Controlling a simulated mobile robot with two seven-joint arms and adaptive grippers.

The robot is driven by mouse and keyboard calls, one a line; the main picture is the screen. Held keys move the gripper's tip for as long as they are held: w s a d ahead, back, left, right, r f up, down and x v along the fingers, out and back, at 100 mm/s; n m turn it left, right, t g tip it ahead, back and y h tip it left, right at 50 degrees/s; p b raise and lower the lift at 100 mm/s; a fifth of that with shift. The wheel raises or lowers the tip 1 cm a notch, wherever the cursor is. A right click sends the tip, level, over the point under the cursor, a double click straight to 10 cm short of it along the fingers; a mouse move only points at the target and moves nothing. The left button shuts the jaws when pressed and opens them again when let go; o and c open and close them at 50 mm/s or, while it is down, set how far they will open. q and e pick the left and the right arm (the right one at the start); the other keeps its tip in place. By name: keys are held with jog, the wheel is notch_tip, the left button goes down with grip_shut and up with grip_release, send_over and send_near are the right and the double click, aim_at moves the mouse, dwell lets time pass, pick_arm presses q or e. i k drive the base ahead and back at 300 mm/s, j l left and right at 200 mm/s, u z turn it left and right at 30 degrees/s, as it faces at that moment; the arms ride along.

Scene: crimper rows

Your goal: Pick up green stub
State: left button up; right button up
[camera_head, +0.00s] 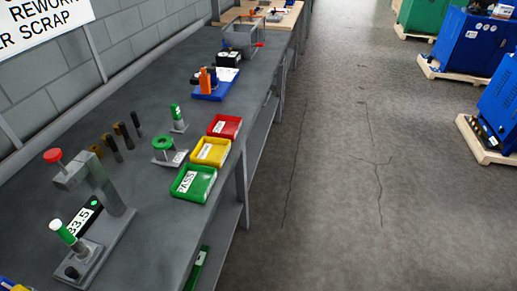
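A small upright cylinder with a green top and a white mark (177,114) stands on a light grey plate on the workbench, left of the red tray. A green ring-shaped piece (163,143) sits on a grey stand just nearer to me. A white cylinder with a green end (63,231) leans tilted at the grey press (105,190) in the lower left. I cannot tell which of these green pieces is the stub. Neither of my grippers shows in the head view.
Red (224,137), yellow (226,163) and green (209,197) trays line the workbench (150,240) edge. Several dark and brass pins (118,155) stand near the wall. A blue fixture with orange parts (200,95) is farther back.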

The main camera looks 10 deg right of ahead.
aim_at(82, 250)
jog(key=k+u, duration=0.1)
jog(key=u, duration=1.05)
jog(key=k+l+u, duration=0.35)
jog(key=l, duration=0.15)
